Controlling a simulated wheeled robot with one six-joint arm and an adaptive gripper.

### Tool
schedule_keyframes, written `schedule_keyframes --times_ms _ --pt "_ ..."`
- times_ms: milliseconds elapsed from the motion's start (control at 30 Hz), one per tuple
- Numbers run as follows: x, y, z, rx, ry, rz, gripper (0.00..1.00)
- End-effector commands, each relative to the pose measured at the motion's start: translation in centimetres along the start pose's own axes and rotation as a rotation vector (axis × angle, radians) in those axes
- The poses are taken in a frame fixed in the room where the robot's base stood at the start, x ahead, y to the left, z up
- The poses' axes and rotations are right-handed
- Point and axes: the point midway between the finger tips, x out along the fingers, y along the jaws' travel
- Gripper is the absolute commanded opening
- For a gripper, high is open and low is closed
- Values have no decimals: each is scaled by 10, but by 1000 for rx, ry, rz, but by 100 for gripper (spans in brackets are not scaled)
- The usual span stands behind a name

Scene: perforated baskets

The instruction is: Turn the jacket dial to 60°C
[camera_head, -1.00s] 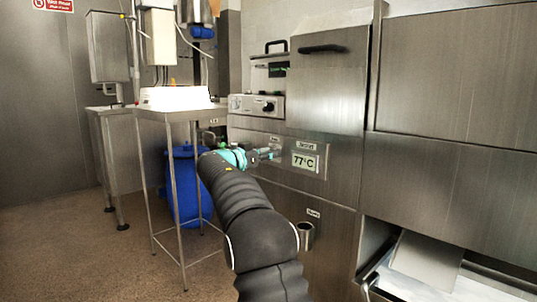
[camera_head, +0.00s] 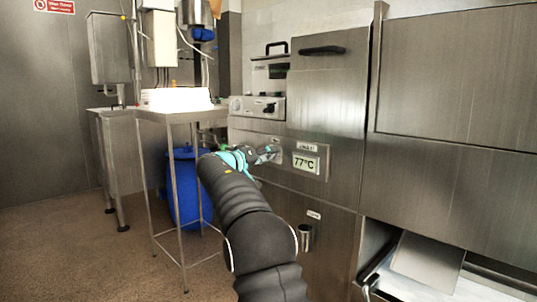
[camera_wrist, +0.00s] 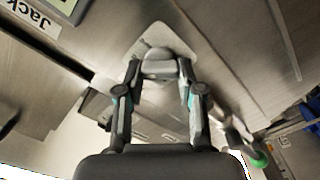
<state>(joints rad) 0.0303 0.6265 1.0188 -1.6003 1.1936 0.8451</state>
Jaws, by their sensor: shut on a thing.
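The jacket display (camera_head: 306,163) on the steel machine front reads 77°C. My gripper (camera_head: 272,153) reaches the panel just left of that display. In the wrist view my gripper (camera_wrist: 158,75) has its two fingers on either side of a rounded grey knob, the jacket dial (camera_wrist: 158,56), and is shut on it. The dial stands on a pale plate against the panel. The dial's pointer and any scale cannot be made out. In the head view my gripper hides most of the dial. A label reading "Jack" (camera_wrist: 32,15) shows upside down in the wrist view.
Another control panel (camera_head: 257,107) with a dark knob sits above my gripper. A steel stand (camera_head: 172,112) with a white top and a blue drum (camera_head: 186,200) are at left. A short metal cylinder (camera_head: 305,237) projects from the machine below the display.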

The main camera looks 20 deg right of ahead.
Motion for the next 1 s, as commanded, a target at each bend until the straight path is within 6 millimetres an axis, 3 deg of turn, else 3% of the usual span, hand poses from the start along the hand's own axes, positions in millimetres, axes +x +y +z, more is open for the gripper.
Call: schedule_keyframes --times_ms 600,1000 --pt "0 -2 -1 -550 2 -1 2" --pt "0 -4 0 -736 3 0 2"
